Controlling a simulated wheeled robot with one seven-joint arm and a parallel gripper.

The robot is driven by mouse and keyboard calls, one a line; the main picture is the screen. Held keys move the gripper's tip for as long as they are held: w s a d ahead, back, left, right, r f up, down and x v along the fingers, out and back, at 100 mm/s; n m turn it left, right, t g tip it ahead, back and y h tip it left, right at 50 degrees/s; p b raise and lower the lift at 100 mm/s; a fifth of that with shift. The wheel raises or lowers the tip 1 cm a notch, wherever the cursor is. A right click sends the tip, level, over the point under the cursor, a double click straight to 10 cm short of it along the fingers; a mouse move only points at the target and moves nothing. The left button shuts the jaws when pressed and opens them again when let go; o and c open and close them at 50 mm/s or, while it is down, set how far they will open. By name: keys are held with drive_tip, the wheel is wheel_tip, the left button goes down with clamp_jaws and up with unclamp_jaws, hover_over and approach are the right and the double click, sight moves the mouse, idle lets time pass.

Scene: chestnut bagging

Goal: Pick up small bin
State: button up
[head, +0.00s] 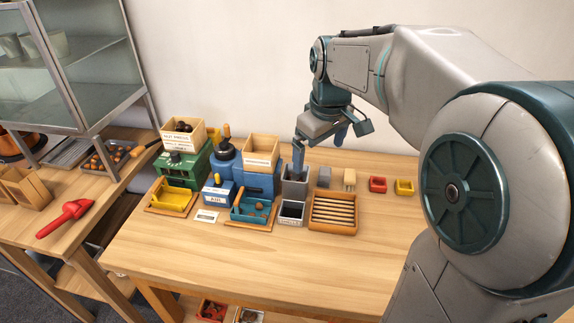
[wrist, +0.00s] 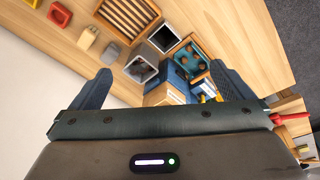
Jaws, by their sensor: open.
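Several small bins stand on the table. A grey open bin (head: 295,188) is at the back, right of the blue machine; it also shows between my fingers in the wrist view (wrist: 141,69). A second grey bin with a dark inside and a front label (head: 291,219) stands in front of it. A small red bin (head: 378,185) and a small yellow bin (head: 404,187) are to the right. The pictures do not show which one is meant. My gripper (head: 319,155) is open and empty, its blue fingers above the back grey bin. One finger overlaps that bin in the head view.
A slatted wooden tray (head: 333,229), a grey block (head: 325,177) and a beige piece (head: 349,180) stand close by. Left are the blue machine (head: 258,184), green machine (head: 184,166) and a yellow tray (head: 174,198). The table's front is clear. A red scoop (head: 64,218) lies on the left bench.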

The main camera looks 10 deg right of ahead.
drive_tip(key=w+f+n+g+b, duration=0.1)
drive_tip(key=w+f+n, duration=0.3)
drive_tip(key=w, duration=0.6)
drive_tip(key=n+g+b, duration=0.1)
drive_tip(key=n, duration=0.3)
approach(296, 174)
drive_tip(key=s+a, duration=0.1)
drive_tip(key=s, duration=0.3)
drive_tip(key=shift+w+f+p, duration=0.1)
drive_tip(key=shift+f+p, duration=0.6)
drive_tip(key=shift+f, duration=2.5)
drive_tip(key=c, duration=1.5)
drive_tip(key=shift+r, duration=0.1)
